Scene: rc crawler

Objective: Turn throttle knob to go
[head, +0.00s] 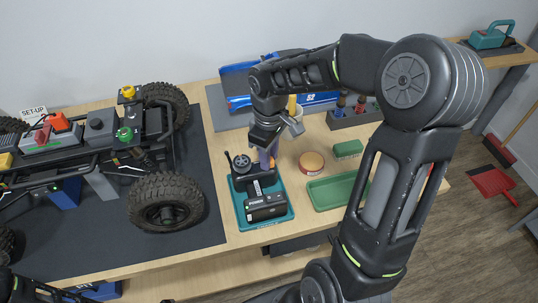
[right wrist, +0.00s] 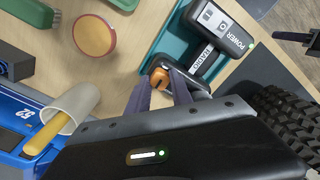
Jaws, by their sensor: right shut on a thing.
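The black radio transmitter (head: 264,203) sits in a teal tray (head: 287,217) on the table's front right part. In the right wrist view it is the dark box (right wrist: 218,35) labelled POWER and RADIO. The orange throttle knob (right wrist: 159,79) shows between the fingers of my right gripper (right wrist: 160,90). My right gripper (head: 268,157) points down over the transmitter's far side and is shut on the knob. In the head view the fingers and wrist hide the knob, and its setting marks cannot be read. Only a dark piece of my left arm shows at the lower left.
The RC crawler (head: 100,140) stands on a dark mat (head: 105,240) at left. A blue body shell (head: 240,103) and a white cup (right wrist: 72,108) are behind.

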